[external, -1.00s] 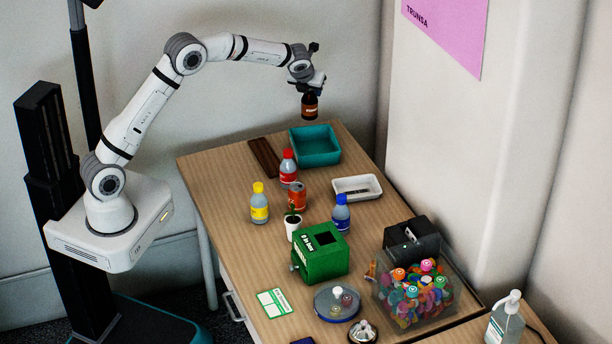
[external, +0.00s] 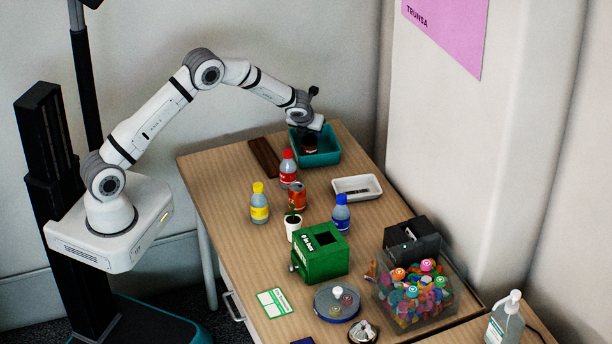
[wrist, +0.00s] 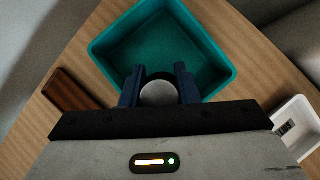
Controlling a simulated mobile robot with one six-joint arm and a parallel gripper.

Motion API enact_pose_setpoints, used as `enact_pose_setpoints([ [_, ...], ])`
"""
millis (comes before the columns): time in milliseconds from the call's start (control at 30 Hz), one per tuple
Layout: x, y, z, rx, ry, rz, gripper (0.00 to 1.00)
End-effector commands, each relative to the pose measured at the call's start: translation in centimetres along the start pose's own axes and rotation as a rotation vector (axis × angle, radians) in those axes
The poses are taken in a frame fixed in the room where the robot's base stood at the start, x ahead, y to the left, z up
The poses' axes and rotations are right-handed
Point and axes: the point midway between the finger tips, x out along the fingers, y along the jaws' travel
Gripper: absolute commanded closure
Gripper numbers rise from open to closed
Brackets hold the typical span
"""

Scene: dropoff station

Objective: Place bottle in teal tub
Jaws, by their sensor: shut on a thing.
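A brown bottle (external: 310,145) is held in my gripper (external: 309,134), upright in the external view. The teal tub (external: 328,157) stands at the far end of the table. The bottle is at the tub, its lower part overlapping the tub's inside; whether it touches the floor of the tub I cannot tell. In the wrist view the bottle's pale round top (wrist: 159,93) sits between the two dark fingers of my gripper (wrist: 159,90), at the near side of the teal tub (wrist: 222,55).
A dark brown wooden block (external: 264,157) lies left of the tub. A red-capped bottle (external: 288,170) and a white tray (external: 357,188) stand nearer. The wall is close behind.

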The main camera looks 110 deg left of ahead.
Motion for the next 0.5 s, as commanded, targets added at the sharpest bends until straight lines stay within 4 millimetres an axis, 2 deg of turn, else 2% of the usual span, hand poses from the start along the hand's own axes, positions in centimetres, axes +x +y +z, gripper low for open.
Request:
enact_pose_setpoints([
  [67,0.76,0.01,-0.51,0.0,0.001,0.001,0.98],
  [400,1.07,-0.01,-0.7,0.0,0.0,0.0,0.98],
  [433,0.99,0.0,-0.65,0.0,0.0,0.0,0.69],
  [500,0.97,0.0,-0.64,0.0,0.0,0.0,0.64],
])
